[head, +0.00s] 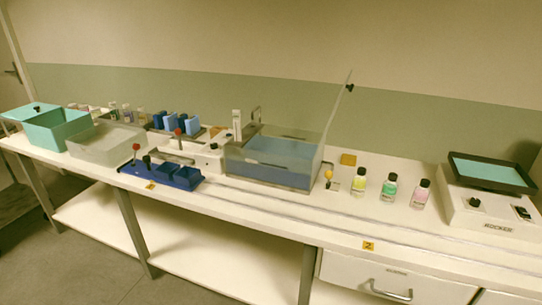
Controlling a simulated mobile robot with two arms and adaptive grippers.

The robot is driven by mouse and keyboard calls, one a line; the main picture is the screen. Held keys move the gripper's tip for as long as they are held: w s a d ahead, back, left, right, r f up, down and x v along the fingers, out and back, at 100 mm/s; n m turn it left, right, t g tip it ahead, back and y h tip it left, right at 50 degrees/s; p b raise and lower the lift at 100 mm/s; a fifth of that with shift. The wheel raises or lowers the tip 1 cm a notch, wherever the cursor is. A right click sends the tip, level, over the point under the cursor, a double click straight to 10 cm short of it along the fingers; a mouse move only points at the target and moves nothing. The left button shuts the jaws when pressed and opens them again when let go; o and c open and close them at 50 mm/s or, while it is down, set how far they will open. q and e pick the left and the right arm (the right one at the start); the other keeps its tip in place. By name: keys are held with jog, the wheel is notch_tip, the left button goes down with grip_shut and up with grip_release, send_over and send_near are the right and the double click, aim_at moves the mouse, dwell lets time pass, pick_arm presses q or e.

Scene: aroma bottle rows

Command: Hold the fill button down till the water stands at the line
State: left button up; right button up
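A clear open-topped tank (233,166) stands in the middle of the bench, with blue water (285,152) in it. The water surface is below the tank's rim. A fill line on the wall is too small to make out. A thin clear panel with a black knob (350,87) stands tilted up at the tank's right side. A small yellow knob (328,175) is just right of the tank; I cannot tell whether it is the fill button. A metal spout (257,113) rises behind the tank. Neither of my grippers is in view.
Three bottles, yellow (359,182), green (389,187) and pink (420,194), stand right of the tank. A rocker machine (490,215) is at far right. The bench's front strip is clear.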

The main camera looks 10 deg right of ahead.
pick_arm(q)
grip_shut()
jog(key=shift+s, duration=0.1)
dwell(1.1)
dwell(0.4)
